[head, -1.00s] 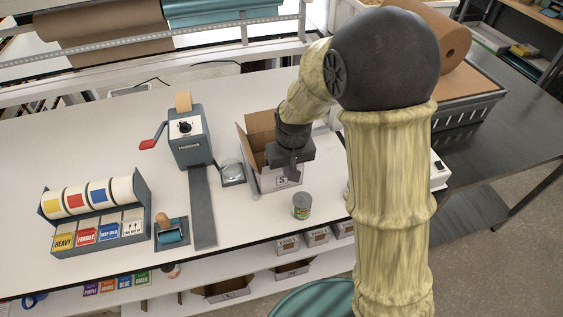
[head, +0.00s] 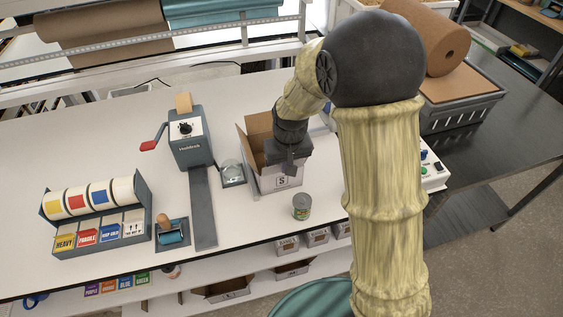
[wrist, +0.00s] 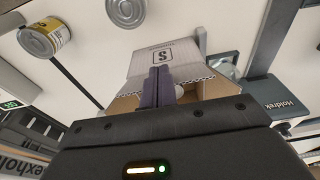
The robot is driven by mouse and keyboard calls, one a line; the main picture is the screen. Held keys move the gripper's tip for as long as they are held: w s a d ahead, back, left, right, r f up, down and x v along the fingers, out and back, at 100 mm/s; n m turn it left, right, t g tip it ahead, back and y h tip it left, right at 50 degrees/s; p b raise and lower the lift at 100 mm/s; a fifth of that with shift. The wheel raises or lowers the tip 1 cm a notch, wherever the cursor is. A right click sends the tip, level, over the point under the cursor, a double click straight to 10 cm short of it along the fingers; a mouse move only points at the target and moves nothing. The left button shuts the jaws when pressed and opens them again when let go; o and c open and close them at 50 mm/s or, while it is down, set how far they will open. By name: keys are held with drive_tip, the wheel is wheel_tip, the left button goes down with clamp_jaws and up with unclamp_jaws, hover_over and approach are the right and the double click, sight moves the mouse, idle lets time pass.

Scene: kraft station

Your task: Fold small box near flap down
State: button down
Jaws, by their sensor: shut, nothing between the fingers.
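The small box (head: 268,182), marked S, stands open on the white table, with its brown inside partly showing. Its left flap (head: 242,146) stands up. My gripper (head: 290,168) is at the near side of the box, over its near top edge, and hides part of the opening. In the wrist view the two dark fingers (wrist: 160,84) are shut together with nothing between them, in front of the box's S-marked face (wrist: 165,55). Corrugated cardboard edges show on both sides of the fingers. I cannot tell the near flap's exact angle or whether the fingers touch it.
A can (head: 301,207) stands just in front of the box. A tape dispenser (head: 189,140) and a small grey tray (head: 232,173) are to its left. A label holder (head: 97,215) sits farther left. Bare table lies behind the dispenser.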

drive_tip(key=shift+w+a+r+p, duration=0.1)
drive_tip(key=shift+w+a+p, duration=0.2)
drive_tip(key=shift+w, duration=0.45)
drive_tip(key=shift+w+a+r+p, duration=0.15)
drive_tip(key=shift+w+p, duration=0.1)
drive_tip(key=shift+w, duration=0.5)
drive_tip(key=shift+w+f, duration=0.15)
drive_tip(key=shift+w, duration=0.05)
drive_tip(key=w, duration=0.1)
drive_tip(key=w+a+f, duration=0.1)
drive_tip(key=shift+w, duration=0.4)
drive_tip(key=shift+f, duration=0.1)
drive_tip(key=shift+w+a+f, duration=0.15)
drive_tip(key=shift+w+f, duration=0.25)
drive_tip(key=shift+f, duration=0.3)
drive_tip(key=shift+f+b, duration=0.5)
drive_tip(key=shift+r, duration=0.1)
